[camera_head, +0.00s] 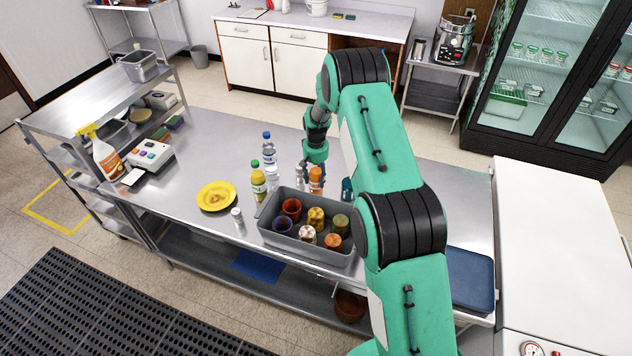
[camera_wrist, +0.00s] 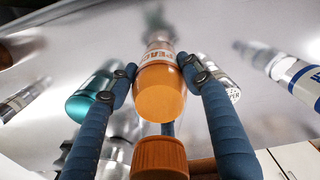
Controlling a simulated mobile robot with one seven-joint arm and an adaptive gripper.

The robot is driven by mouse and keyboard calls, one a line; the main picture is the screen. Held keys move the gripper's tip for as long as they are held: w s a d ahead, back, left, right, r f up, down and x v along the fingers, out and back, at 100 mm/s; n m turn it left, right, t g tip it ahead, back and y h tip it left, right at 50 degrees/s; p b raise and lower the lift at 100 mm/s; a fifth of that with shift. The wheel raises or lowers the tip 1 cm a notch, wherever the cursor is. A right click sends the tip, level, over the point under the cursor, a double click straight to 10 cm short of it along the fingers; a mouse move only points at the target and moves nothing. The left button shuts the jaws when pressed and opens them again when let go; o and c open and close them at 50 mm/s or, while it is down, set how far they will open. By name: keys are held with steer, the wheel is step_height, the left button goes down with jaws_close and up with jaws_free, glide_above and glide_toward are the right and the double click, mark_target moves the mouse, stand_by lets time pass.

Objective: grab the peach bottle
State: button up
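The peach bottle (camera_head: 316,181) is orange and stands upright on the steel counter, just behind the grey tub. In the wrist view the peach bottle (camera_wrist: 160,95) sits between my fingers, its lettering partly readable and its orange cap in the foreground. My gripper (camera_head: 315,150) is directly above and around it, reaching down. In the wrist view the blue fingers of my gripper (camera_wrist: 158,70) flank the bottle on both sides, tips very close to it. I cannot tell whether they press on it.
A teal bottle (camera_wrist: 90,95) stands close beside one finger. Clear bottles (camera_head: 272,178) and a yellow bottle (camera_head: 258,184) stand to the left. The grey tub (camera_head: 270,238) with several cups is in front. A yellow plate (camera_head: 227,205) lies further left.

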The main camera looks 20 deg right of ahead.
steer(key=c, duration=0.8)
steer(key=shift+r, duration=0.15)
steer(key=shift+c, duration=0.2)
steer(key=shift+r+b, duration=0.5)
steer(key=shift+r, duration=4.45)
